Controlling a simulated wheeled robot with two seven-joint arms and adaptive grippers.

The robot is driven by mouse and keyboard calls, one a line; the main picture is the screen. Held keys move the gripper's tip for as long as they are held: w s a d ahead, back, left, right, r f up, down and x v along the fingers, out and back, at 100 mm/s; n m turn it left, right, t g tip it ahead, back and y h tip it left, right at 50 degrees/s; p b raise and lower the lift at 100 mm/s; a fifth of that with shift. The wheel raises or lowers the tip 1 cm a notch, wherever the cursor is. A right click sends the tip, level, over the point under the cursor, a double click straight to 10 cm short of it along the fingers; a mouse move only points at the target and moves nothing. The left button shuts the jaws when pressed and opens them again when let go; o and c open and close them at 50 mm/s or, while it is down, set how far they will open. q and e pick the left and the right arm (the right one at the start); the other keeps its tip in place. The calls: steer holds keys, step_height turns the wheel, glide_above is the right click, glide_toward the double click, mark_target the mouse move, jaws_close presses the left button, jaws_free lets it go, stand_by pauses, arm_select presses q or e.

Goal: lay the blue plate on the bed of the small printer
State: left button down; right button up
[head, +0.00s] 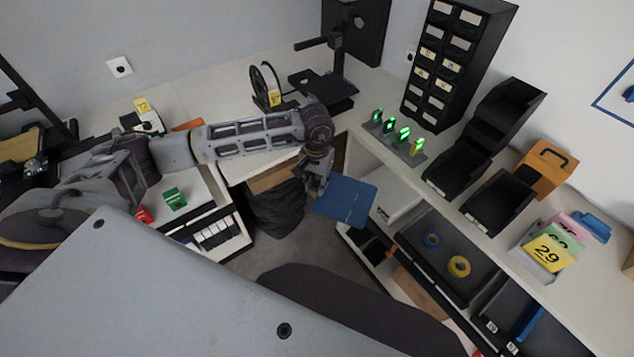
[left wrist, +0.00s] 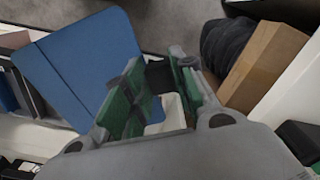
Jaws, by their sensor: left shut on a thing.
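The blue plate (head: 346,201) hangs tilted over the gap between the two worktops, in front of the back table. My left gripper (head: 318,180) is shut on the plate's near-left edge. In the left wrist view the plate (left wrist: 82,62) extends up and left from the gripper's green-lined fingers (left wrist: 155,95); the exact contact is partly hidden. The small black printer (head: 342,45) stands at the back corner of the table, beyond my gripper. Its dark flat bed (head: 325,88) shows no plate on it. My right gripper is not in view.
A spool (head: 264,85) stands left of the printer. Right of it are a rack with green lights (head: 399,137), a drawer cabinet (head: 452,65) and black bins (head: 497,203). A dark bag (head: 275,208) and a cardboard box (left wrist: 262,65) lie below.

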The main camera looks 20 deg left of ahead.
mark_target(332, 185)
arm_select(q)
steer(key=shift+w+d, duration=0.15)
steer(key=shift+d, duration=0.1)
steer(key=shift+w+d+r, duration=0.15)
steer(key=shift+w+d, duration=0.05)
steer(key=shift+s+r+p, duration=0.15)
steer(key=shift+r+p, duration=0.3)
steer(key=shift+p, duration=0.1)
steer(key=shift+d+r+p, duration=0.3)
steer(key=shift+r+p, duration=0.05)
steer(key=shift+r, duration=0.1)
step_height(332, 185, up, 10)
steer(key=w+n+p, duration=0.1)
steer(key=n, duration=1.3)
steer(key=w+n+p, duration=0.1)
steer(key=n+p, duration=0.1)
steer(key=n, duration=1.3)
steer(key=shift+w+f+p, duration=0.25)
steer(key=shift+w+p, duration=0.05)
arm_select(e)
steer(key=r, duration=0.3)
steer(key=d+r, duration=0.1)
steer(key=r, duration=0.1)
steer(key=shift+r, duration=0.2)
